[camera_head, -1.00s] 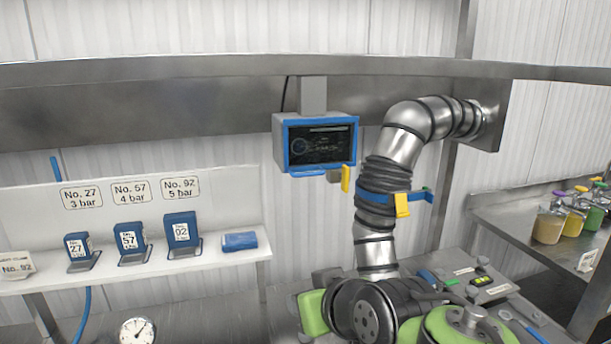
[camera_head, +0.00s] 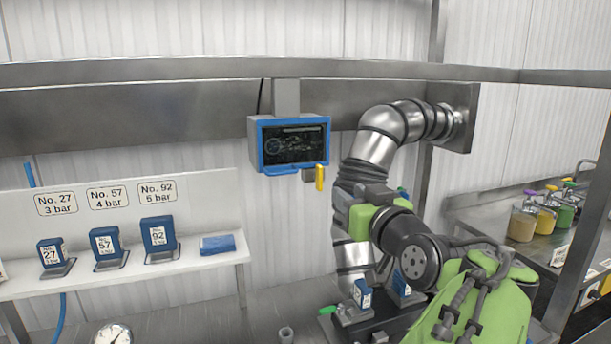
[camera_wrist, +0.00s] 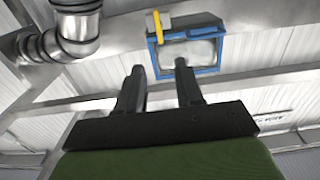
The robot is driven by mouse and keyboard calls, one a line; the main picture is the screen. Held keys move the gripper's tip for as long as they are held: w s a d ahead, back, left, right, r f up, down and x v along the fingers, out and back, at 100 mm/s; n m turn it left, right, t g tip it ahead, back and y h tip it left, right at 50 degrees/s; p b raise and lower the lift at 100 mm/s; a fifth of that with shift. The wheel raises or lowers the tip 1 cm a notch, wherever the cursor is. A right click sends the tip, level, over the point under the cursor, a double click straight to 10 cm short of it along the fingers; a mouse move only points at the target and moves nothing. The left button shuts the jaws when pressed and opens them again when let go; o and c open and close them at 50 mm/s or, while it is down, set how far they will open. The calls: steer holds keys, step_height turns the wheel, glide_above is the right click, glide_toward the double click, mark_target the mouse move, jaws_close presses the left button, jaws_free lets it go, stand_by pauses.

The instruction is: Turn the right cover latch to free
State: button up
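I cannot clearly make out the right cover latch in either view. A yellow lever (camera_head: 320,177) hangs upright at the lower right of a blue-framed screen box (camera_head: 263,146). In the wrist view a blue-framed box (camera_wrist: 221,43) with a pale face and a yellow bar (camera_wrist: 157,27) at its left shows beyond my fingers. My gripper (camera_wrist: 159,68) has its two dark fingers well apart, with nothing seen held between them. In the head view my arm stands over the machine at lower right and hides much of it; my fingertips cannot be made out there.
A ribbed metal pipe (camera_head: 373,148) comes down from the wall, partly behind my arm. A white shelf (camera_head: 205,272) with blue numbered blocks is at left. A gauge (camera_head: 113,335) is at the bottom. Jars (camera_head: 523,226) stand on a side bench at right.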

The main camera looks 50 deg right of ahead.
mark_target(321, 173)
steer(key=p+x, duration=0.3)
steer(key=x, duration=1)
jaws_close()
